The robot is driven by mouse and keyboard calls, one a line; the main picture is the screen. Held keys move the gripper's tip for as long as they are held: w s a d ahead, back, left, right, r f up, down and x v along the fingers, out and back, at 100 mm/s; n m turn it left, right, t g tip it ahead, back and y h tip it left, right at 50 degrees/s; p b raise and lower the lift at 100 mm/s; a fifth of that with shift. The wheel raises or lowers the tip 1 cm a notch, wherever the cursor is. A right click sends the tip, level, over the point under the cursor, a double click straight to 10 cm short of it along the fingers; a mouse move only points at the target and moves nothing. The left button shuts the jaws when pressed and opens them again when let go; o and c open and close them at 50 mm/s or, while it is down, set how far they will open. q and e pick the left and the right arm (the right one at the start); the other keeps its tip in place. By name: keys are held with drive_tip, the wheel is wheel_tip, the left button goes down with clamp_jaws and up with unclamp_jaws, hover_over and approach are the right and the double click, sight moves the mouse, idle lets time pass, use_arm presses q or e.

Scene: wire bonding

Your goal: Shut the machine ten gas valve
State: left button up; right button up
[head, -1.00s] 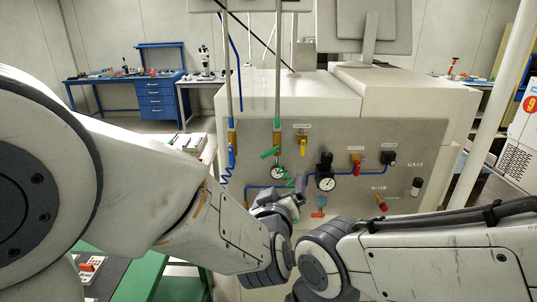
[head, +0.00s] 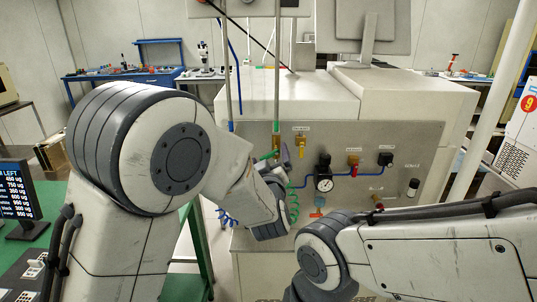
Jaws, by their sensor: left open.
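The grey valve panel (head: 425,150) is on the front of a white machine (head: 390,95). A valve with a yellow lever (head: 301,150) hangs at its upper middle. To its right is a brass valve with a red lever (head: 354,169). A green lever (head: 268,155) shows at the left, partly behind my left wrist. The labels are too small to read, so I cannot tell which valve is machine ten's gas valve. My left gripper (head: 277,174) is open in front of the panel's left part, below the green lever. My right gripper is not visible.
A pressure gauge (head: 324,184), an orange tag-like part (head: 317,213) and a blue tube sit on the panel. Two vertical pipes (head: 277,70) rise at the left. My right forearm crosses the lower right.

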use_arm(q)
drive_tip(key=shift+w, duration=0.15)
drive_tip(key=c, duration=1.3)
drive_tip(key=shift+m, duration=0.3)
drive_tip(key=m, duration=0.2)
drive_tip(key=shift+r+m, duration=0.3)
drive_tip(key=shift+r+m+p, duration=0.2)
drive_tip(key=shift+m+p, duration=0.2)
drive_tip(key=shift+m, duration=1)
drive_tip(key=o, duration=1.3)
